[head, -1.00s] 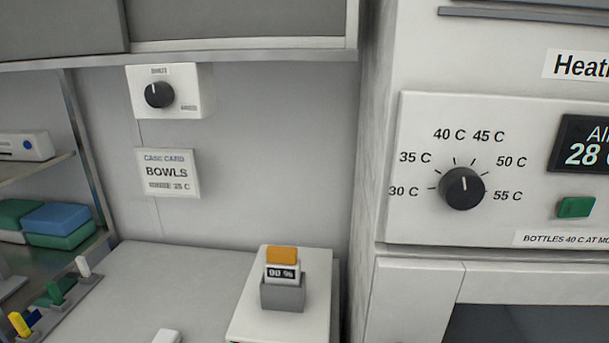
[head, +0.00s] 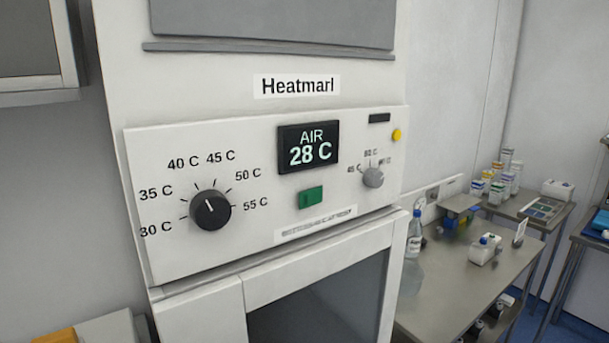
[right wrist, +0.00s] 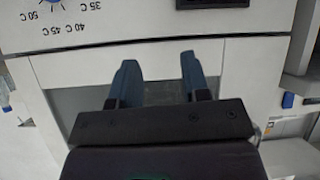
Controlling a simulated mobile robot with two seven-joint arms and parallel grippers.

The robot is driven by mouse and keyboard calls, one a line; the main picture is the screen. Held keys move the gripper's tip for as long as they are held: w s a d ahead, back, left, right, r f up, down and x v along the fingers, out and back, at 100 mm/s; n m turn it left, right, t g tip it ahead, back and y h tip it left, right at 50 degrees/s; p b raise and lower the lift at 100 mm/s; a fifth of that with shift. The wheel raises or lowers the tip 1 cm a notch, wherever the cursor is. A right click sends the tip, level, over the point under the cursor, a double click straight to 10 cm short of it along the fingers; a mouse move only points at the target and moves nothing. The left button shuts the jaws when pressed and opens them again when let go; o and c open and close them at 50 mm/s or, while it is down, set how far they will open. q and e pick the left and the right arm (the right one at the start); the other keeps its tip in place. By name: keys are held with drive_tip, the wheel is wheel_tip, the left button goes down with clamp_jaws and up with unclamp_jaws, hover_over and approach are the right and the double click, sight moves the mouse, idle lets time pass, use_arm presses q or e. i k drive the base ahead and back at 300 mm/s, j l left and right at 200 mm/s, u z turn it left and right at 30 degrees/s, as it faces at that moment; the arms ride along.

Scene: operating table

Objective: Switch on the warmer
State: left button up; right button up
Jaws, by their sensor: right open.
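The warmer is a white cabinet with a "Heatmarl" label (head: 297,86) in the head view. Its panel (head: 255,228) carries a lit display (head: 308,148) reading AIR 28 C. A green switch (head: 311,197) is below the display. A black temperature dial (head: 210,210) on the left is marked 30 C to 55 C; its pointer is roughly upward. A smaller grey dial (head: 373,177) and a yellow round part (head: 397,135) are on the right. My right gripper (right wrist: 159,72) is open and empty in the right wrist view, before the warmer's front below the panel. My left gripper is out of view.
A glazed door (head: 325,305) is below the panel. To the right, a steel table (head: 470,265) holds a bottle (head: 414,235) and small white containers. Another table behind holds several small bottles (head: 500,180). A wall cabinet edge (head: 40,95) is at upper left.

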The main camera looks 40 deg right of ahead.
sight(307, 197)
drive_tip(key=k+l+z, duration=0.15)
drive_tip(key=k+z, duration=0.2)
drive_tip(key=k+l+z, duration=0.2)
drive_tip(key=z, duration=0.2)
